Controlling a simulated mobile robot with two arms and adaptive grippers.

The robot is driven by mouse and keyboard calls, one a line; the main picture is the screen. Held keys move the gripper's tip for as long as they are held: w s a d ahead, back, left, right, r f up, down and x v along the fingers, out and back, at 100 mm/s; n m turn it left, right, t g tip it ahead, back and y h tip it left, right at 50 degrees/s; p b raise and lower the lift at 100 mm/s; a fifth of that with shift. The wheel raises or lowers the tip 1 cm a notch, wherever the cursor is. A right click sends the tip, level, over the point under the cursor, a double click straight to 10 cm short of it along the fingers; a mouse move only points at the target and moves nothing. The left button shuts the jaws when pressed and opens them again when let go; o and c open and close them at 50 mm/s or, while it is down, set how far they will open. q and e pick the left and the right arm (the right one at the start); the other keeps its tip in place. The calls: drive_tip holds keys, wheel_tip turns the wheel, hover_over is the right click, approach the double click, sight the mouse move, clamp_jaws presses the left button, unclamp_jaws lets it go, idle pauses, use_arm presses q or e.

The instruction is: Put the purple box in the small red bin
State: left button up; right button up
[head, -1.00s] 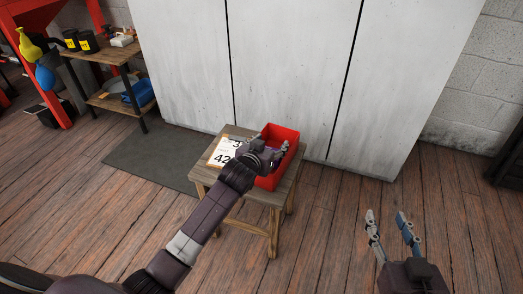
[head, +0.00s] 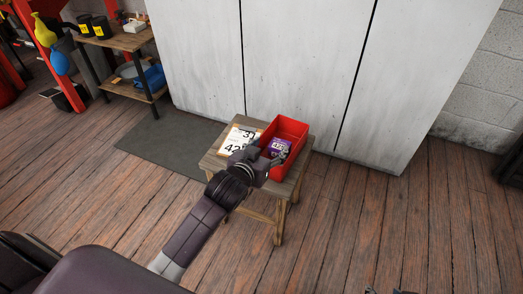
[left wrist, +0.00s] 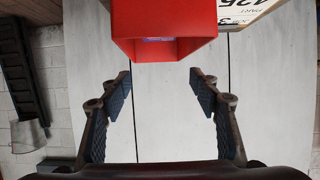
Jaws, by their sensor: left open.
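The small red bin (head: 296,129) stands on a small wooden stool. The purple box (head: 280,147) with a white label shows inside the bin, near its left side. My left gripper (head: 276,161) is at the bin's near left side, its fingers partly hard to make out against the bin. In the left wrist view the left gripper (left wrist: 160,88) is open, with nothing between its fingers. The red bin (left wrist: 165,20) is beyond the fingertips there, and a small purple patch shows inside it. Only the tips of my right gripper (head: 388,291) show at the bottom edge.
A white board with black numbers (head: 238,141) lies on the wooden stool (head: 218,163) left of the bin. A pale cabinet (head: 300,60) stands behind the stool. A shelf (head: 125,42) with several items is at the upper left.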

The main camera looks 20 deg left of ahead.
use_arm(q)
drive_tip(key=s+f+m+g, duration=0.1)
drive_tip(key=s+f+g, duration=0.2)
drive_tip(key=s, duration=1)
drive_tip(key=s+d+f+g, duration=0.1)
drive_tip(key=s+f+g, duration=0.2)
drive_tip(key=s, duration=1)
wheel_tip(320, 180, down, 2)
drive_tip(key=shift+s+d+f+m+g+h, duration=0.1)
drive_tip(key=shift+s+d+m+g+h, duration=0.05)
drive_tip(key=shift+m+g+h, duration=0.2)
use_arm(e)
drive_tip(key=shift+s, duration=0.1)
use_arm(q)
drive_tip(key=shift+p, duration=0.55)
